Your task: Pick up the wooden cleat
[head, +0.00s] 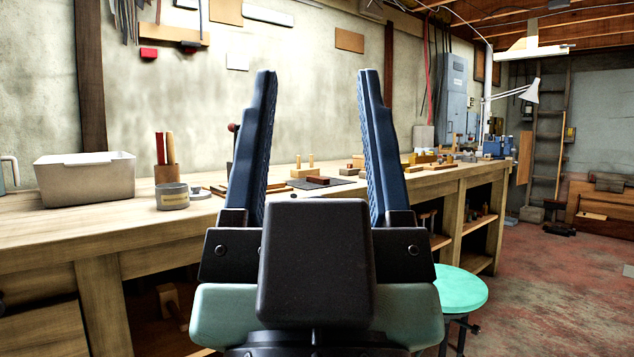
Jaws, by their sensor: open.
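My gripper (317,74) is open and empty, its two dark fingers pointing up in the foreground. It is in front of a long wooden workbench (95,215). Between the fingers, beyond them on the bench, a reddish-brown wooden block (318,180) lies on a dark mat (343,182). Behind it is a pale wooden piece with two upright pegs (304,171). More small wooden pieces (424,159) lie farther right. I cannot tell which of these is the wooden cleat. The fingers hide part of the bench top.
A white bin (85,180), a grey tin (172,196) and a holder (166,174) with red and wooden sticks stand on the bench at left. A green round stool (460,289) is at lower right. Red-grey floor (540,290) is open at right.

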